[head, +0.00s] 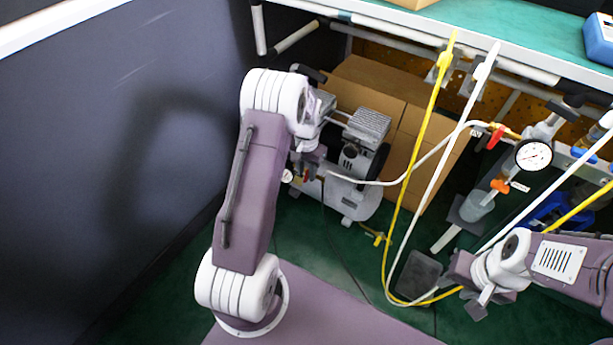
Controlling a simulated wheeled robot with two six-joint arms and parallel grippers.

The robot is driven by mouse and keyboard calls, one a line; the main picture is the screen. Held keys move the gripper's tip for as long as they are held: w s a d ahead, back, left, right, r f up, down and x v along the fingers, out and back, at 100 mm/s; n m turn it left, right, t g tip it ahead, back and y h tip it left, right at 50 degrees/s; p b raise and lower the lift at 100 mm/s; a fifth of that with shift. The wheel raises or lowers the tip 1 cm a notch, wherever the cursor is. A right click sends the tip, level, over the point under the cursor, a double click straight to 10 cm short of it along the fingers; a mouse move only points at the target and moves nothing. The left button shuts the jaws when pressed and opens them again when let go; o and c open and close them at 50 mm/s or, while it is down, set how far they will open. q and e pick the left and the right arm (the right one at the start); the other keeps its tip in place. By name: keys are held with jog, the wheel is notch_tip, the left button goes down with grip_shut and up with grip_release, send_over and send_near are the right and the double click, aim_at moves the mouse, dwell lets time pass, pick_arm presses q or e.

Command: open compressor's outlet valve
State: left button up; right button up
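The compressor (347,190), a silver and black unit, stands on the green floor in front of cardboard boxes. My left arm reaches down to its left end and covers part of it. A small red handle (306,176), which looks like the outlet valve, shows at that end near a round gauge (287,176). My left gripper (307,160) is just above or at this handle; whether they touch, and how the fingers stand, I cannot tell. My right gripper (474,306) is low at the right, away from the compressor; its fingers are too unclear to read.
A white hose (390,183) runs from the compressor's left end to a red-handled valve (495,137) beside a pressure gauge (533,154). Yellow (408,190) and white hoses hang from the green-topped bench (500,32). A dark wall (100,150) bounds the left.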

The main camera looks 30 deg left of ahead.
aim_at(307, 177)
pick_arm(q)
jog(key=shift+r, duration=0.1)
grip_shut()
jog(key=shift+d, duration=0.1)
jog(key=shift+d+m+y+p, duration=0.15)
jog(key=shift+m+y+p, duration=0.2)
jog(key=shift+y, duration=0.35)
jog(key=shift+s+d+f+m+t+y+b, duration=0.2)
jog(key=shift+d+f+m+t+y+b, duration=0.15)
jog(key=shift+m+t+y+b, duration=1.4)
jog(key=shift+s+d+f+m+t+y+b, duration=0.35)
jog(key=shift+m+t+y+b, duration=0.45)
jog(key=shift+m+y+b, duration=1.05)
jog(key=shift+s+d+f+m+t+y+b, duration=0.1)
jog(key=shift+d+f+m+t+y+b, duration=0.25)
jog(key=shift+m+t+y+b, duration=1.45)
jog(key=shift+a+n+g+y+p, duration=0.1)
jog(key=shift+n+g+y+p, duration=0.35)
jog(key=shift+n+y, duration=0.45)
